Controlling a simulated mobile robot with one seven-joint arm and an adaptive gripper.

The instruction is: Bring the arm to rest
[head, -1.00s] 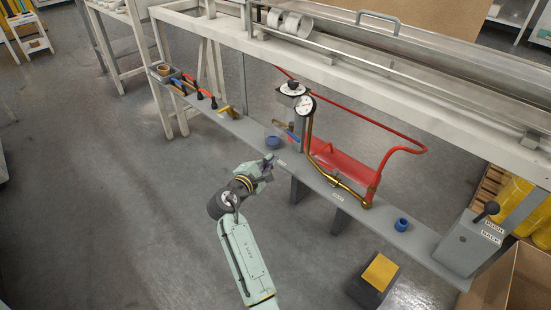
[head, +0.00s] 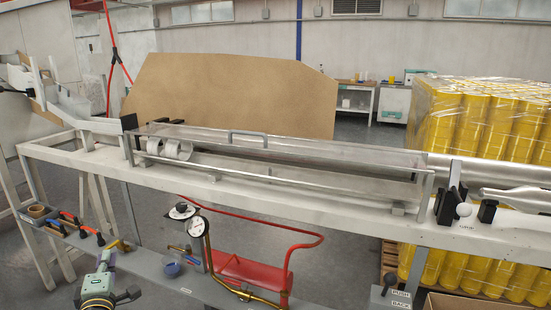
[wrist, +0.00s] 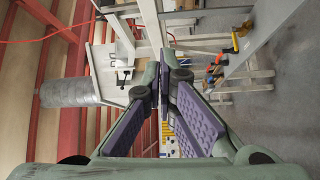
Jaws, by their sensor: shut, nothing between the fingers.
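My gripper shows at the lower left of the head view (head: 107,257), in front of the bench's lower shelf. In the wrist view my gripper (wrist: 160,82) has its two purple-padded fingers converging to a point, with the tips shut and nothing between them. In the head view only the end of my arm shows at the bottom edge; the rest is out of frame.
The white bench frame (head: 290,200) runs above. The wrist view shows a grey roll (wrist: 68,88).

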